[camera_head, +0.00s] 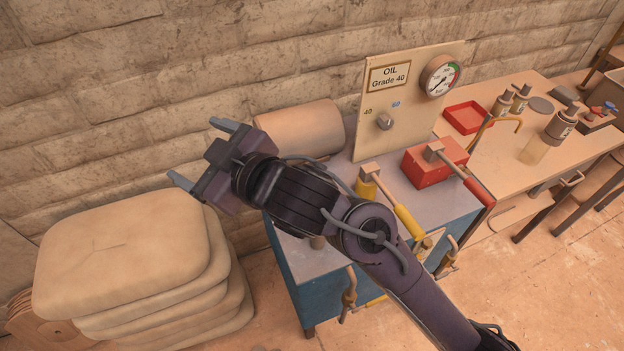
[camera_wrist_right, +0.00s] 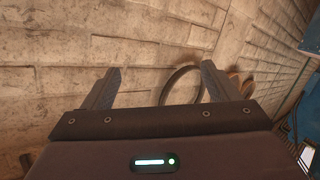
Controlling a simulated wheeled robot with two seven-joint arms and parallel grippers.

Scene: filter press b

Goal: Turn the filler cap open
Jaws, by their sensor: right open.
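My right gripper (camera_head: 205,155) is open and empty. It hangs in the air over the gap between the stack of sacks and the blue cabinet, left of a tan cylinder (camera_head: 312,128) that lies on the cabinet. In the right wrist view the open fingers (camera_wrist_right: 161,72) point at the stone wall, with nothing between them that they touch. I cannot make out the filler cap for certain; my right arm hides part of the cabinet top. A small round knob (camera_head: 385,122) sits on the oil panel (camera_head: 405,95). My left gripper is out of view.
Stacked sacks (camera_head: 125,245) stand at the left. The blue cabinet (camera_head: 295,287) carries a yellow-handled lever (camera_head: 408,220) and a red box (camera_head: 434,166) with a red-handled lever. A pressure gauge (camera_head: 440,76) is on the panel. A bench (camera_head: 500,165) with bottles stands right.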

